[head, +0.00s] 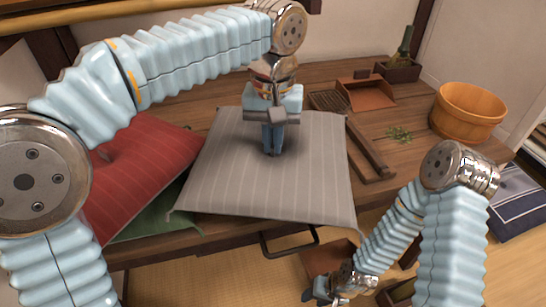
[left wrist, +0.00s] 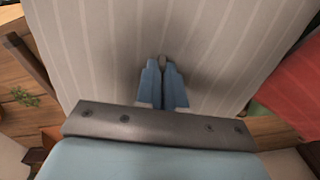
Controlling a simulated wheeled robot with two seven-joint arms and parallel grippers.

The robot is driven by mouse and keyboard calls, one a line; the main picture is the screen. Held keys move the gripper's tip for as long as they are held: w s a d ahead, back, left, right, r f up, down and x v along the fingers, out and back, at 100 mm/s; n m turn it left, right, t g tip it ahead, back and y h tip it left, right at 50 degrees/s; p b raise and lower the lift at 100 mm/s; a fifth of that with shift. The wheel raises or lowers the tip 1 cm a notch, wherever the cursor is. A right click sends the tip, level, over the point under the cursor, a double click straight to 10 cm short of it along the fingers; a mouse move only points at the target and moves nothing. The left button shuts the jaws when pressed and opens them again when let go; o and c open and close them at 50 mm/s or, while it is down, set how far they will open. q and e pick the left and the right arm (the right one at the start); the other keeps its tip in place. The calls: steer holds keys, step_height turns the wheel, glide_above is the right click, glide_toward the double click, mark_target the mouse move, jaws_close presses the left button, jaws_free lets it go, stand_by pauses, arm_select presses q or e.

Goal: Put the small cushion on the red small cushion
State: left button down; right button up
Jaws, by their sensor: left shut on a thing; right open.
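The small cushion (head: 300,190), grey with pale stripes, lies flat and spread out in the middle of the head view, its near edge drooping. My left gripper (head: 272,152) points down at its middle and is shut on it; the left wrist view shows the closed fingertips (left wrist: 163,62) pinching the striped cloth (left wrist: 230,50). The red small cushion (head: 145,165) lies just left of the grey one, partly hidden by my left arm. It also shows at the right of the left wrist view (left wrist: 295,88). My right gripper (head: 328,290) is open, low at the front.
A green cloth (head: 155,222) shows beneath the red cushion on the wooden table (head: 320,78). Right of the grey cushion are a wooden rack (head: 360,145), green sprigs (head: 399,134), a brown tray (head: 368,92), a wooden tub (head: 468,112) and a bottle (head: 404,48) in a box.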

mark_target(273, 158)
arm_select(q)
steer(key=shift+f+b, duration=0.3)
steer(key=shift+f, duration=2)
steer(key=shift+f, duration=0.1)
